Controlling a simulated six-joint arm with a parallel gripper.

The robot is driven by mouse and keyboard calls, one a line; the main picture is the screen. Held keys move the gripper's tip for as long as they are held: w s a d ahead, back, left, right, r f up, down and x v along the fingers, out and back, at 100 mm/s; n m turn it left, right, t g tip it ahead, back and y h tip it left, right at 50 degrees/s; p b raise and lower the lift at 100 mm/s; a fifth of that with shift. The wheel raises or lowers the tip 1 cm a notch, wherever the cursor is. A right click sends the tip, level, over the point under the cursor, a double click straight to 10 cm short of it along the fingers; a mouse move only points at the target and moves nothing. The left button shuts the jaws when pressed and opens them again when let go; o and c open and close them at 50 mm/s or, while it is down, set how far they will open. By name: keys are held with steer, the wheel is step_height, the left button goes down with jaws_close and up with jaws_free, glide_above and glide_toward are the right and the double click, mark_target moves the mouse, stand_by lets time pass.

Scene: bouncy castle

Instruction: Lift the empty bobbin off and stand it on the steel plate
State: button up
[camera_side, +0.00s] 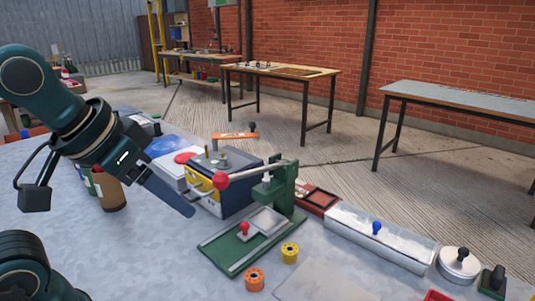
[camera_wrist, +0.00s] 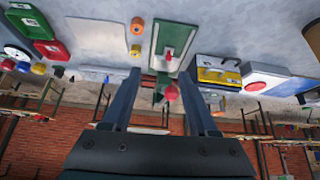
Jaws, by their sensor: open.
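Two small bobbins stand on the table in front of the green press: an orange one (camera_side: 254,279) and a yellow one (camera_side: 290,252). Both also show near the top of the wrist view, the orange (camera_wrist: 137,25) above the yellow (camera_wrist: 135,50). I cannot tell which bobbin is empty. A flat grey plate (camera_side: 322,284), apparently the steel plate, lies right of them and looks bare; it is at the upper left in the wrist view (camera_wrist: 88,28). My gripper (camera_side: 184,208) is open and empty, above the table left of the press. Its spread fingers (camera_wrist: 160,75) touch neither bobbin.
The green press (camera_side: 235,252) has a red-knobbed lever (camera_side: 221,180) sticking out towards my gripper. A blue and yellow box (camera_side: 233,195) stands behind it. A long silver box (camera_side: 380,238) and a round lidded tin (camera_side: 458,265) stand right.

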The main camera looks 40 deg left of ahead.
steer(key=w+a+r+n, duration=0.1)
steer(key=w+a+r, duration=0.1)
steer(key=w+r, duration=0.3)
steer(key=n+g+y, duration=0.1)
steer(key=n+y, duration=0.1)
steer(key=n, duration=0.1)
glide_toward(222, 158)
steer(key=shift+n+g, duration=0.6)
steer(key=shift+g, duration=0.2)
steer(key=w+f, duration=0.1)
steer(key=f, duration=0.1)
steer(key=w+a+f, duration=0.1)
steer(key=f, duration=0.1)
steer(key=shift+w, duration=0.35)
steer(key=shift+x, duration=2.25)
jaws_close()
